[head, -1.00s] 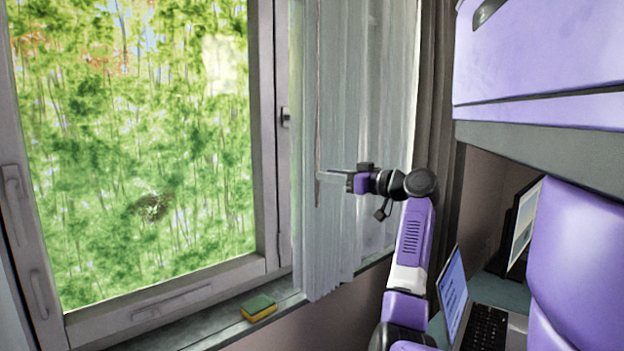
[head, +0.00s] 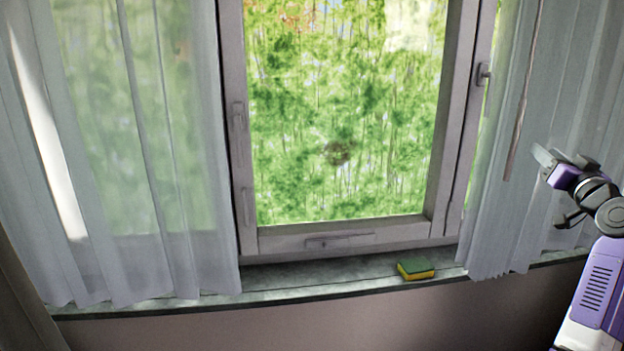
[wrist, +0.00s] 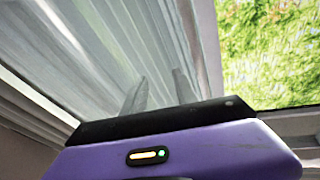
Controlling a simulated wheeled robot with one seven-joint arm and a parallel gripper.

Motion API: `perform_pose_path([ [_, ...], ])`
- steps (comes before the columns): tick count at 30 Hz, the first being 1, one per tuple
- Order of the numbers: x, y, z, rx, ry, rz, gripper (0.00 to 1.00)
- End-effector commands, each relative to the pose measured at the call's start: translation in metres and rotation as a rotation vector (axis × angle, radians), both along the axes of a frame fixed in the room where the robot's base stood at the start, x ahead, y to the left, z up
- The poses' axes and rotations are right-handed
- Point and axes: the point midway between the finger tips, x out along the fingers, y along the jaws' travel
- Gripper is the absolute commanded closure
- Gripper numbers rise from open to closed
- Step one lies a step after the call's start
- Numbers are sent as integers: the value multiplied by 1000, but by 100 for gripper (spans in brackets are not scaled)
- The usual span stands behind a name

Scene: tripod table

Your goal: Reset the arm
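My gripper (head: 541,153) is at the right edge of the head view, in front of the right curtain (head: 500,215) and just right of a thin hanging rod (head: 522,110). In the wrist view, the two grey fingers of my gripper (wrist: 159,82) stand apart with nothing between them. Pale curtain folds (wrist: 95,40) lie beyond them. I cannot tell whether the fingers touch the curtain.
A yellow and green sponge (head: 416,270) lies on the window sill (head: 320,283). The window frame (head: 340,240) has handles on it. A sheer left curtain (head: 165,150) hangs over the glass. The space before the window's middle is clear.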

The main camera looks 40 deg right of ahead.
Motion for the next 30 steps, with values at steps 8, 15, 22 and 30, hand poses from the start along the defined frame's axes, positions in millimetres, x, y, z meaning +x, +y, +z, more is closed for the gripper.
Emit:
perform_pose_path([
  [8,39,61,-91,14,-14,-62,65],
  [15,71,153,-165,-2,6,-41,65],
  [22,86,259,-218,-28,41,38,65],
  [30,77,387,-260,-56,97,192,65],
])
